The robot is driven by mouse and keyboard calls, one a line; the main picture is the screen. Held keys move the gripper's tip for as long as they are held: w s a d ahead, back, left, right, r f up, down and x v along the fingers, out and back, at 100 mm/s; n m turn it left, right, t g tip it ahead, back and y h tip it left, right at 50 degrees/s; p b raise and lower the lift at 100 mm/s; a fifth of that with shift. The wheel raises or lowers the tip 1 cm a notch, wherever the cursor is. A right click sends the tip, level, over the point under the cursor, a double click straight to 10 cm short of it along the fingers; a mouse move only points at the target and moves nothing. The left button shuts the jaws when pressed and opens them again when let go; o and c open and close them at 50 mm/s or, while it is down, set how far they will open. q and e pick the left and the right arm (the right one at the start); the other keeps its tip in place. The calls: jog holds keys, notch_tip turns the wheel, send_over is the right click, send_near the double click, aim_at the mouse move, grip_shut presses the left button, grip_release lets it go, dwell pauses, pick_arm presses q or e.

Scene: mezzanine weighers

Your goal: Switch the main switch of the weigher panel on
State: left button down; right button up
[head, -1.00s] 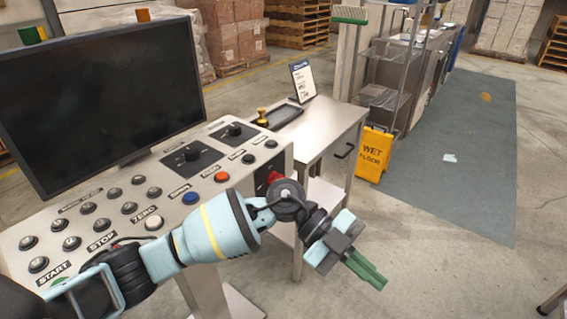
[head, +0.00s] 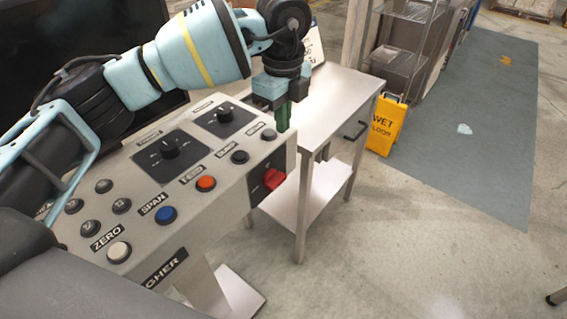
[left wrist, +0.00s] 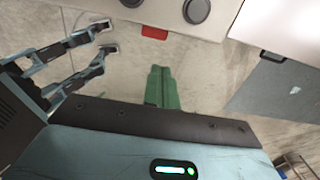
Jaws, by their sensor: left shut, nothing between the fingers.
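The weigher panel (head: 232,165) is a grey sloped console. In the left wrist view the red handle (left wrist: 154,32) shows just below the panel edge. Whether it is on or off I cannot tell. My left gripper (head: 283,118) has its green fingers shut and empty, pointing down by the panel's far right corner, above the switch and apart from it. The closed fingers also show in the left wrist view (left wrist: 162,88).
The panel top carries two black knobs (head: 170,150), an orange button (head: 205,183), a blue button (head: 166,214) and a white button (head: 118,251). A steel side table (head: 335,95) stands close behind the switch. A yellow wet floor sign (head: 386,125) stands beyond.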

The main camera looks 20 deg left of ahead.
pick_arm(q)
send_near(284, 177)
notch_tip(284, 177, down, 7)
jog(key=shift+s+r, duration=0.1)
pick_arm(e)
jog(key=shift+w, duration=0.1)
dwell(0.5)
jog(key=shift+f, duration=0.1)
